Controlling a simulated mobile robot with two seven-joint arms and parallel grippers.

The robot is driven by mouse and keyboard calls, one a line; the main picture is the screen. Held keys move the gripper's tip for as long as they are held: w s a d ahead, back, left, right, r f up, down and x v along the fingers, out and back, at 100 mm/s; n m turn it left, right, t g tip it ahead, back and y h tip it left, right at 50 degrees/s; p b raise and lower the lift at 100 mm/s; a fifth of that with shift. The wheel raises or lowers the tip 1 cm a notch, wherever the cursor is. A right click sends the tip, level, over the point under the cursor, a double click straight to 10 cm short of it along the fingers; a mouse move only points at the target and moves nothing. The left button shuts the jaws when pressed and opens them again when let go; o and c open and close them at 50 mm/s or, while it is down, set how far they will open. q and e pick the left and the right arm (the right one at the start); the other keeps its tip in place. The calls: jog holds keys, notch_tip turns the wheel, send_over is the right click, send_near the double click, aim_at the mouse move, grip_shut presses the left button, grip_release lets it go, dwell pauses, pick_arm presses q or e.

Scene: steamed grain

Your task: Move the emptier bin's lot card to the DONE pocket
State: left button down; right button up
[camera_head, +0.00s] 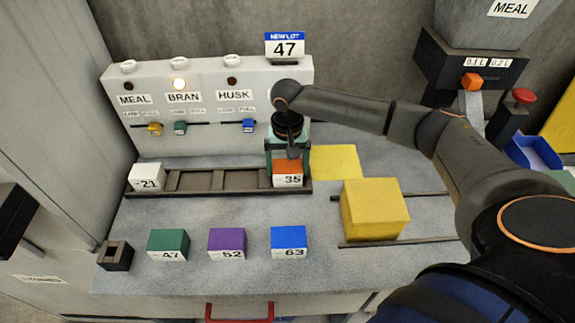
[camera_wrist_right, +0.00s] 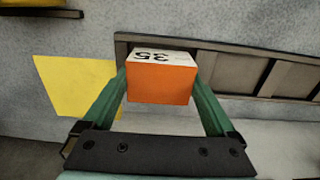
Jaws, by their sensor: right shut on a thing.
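The block is at the right end of a dark slotted rack (camera_head: 240,190). In the right wrist view, green fingers flank the orange block (camera_wrist_right: 161,85); I cannot tell whether it is fully seated or slightly raised. A white block marked 21 (camera_head: 147,177) is at the rack's left end; the slots between look empty. I cannot make out a lot card or a pocket marked DONE. My left gripper cannot be made out.
Green 47 (camera_head: 168,244), purple 52 (camera_head: 227,244) and blue 63 (camera_head: 289,242) blocks stand in front. A yellow block (camera_head: 374,210) is by rails, near a flat yellow patch (camera_head: 335,161). Behind is a white panel (camera_head: 215,80) with BRAN's lamp lit and a NEW LOT 47 sign (camera_head: 285,47).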

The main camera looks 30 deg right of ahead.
aim_at(287, 166)
jog(key=o, duration=1.1)
jog(key=shift+f, duration=0.15)
notch_tip(287, 166, up, 12)
jog(key=shift+r, duration=0.2)
